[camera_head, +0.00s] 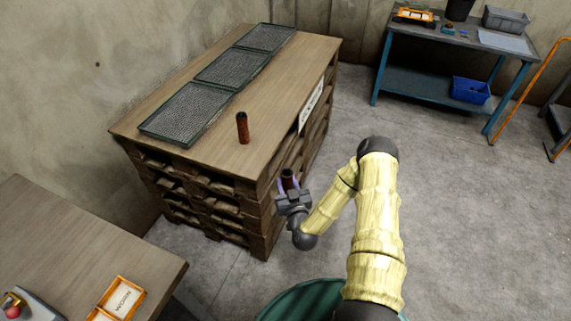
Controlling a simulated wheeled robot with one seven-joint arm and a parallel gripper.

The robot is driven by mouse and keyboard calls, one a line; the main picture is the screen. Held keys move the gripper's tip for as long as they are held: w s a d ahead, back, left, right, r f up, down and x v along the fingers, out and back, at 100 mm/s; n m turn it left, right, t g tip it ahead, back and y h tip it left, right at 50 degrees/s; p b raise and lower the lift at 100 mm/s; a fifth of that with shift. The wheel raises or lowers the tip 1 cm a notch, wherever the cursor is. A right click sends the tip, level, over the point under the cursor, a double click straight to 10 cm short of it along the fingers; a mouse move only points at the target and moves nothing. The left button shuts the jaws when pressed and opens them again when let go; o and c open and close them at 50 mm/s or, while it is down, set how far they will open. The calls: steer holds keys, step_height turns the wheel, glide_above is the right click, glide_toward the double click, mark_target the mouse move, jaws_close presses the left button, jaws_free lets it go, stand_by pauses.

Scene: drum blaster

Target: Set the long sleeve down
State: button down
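My gripper (289,185) is beside the front right side of the pallet stack, pointing up and away in the picture. A dark rusty-brown sleeve (288,177) sits between its fingers, with only its upper part showing; the gripper hides the rest, so its full length cannot be told. A second rusty-brown sleeve (242,128) stands upright on the wooden top (215,150) of the pallet stack, apart from my gripper. Three dark-framed mesh trays (187,111) lie in a row along the left and back of that top.
The right part of the wooden top is bare. A white sign (311,103) is on the stack's right side. A table with an orange-framed tray (117,299) is at lower left. A blue workbench (430,85) stands at back right, an orange-railed frame (530,88) beside it.

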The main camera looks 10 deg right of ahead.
steer(key=s+a+r+p, duration=0.1)
steer(key=s+r+p, duration=0.5)
steer(key=s+p, duration=0.2)
steer(key=shift+r+p, duration=0.3)
steer(key=shift+p, duration=0.3)
steer(key=shift+s+d+f, duration=0.1)
steer(key=shift+s, duration=0.1)
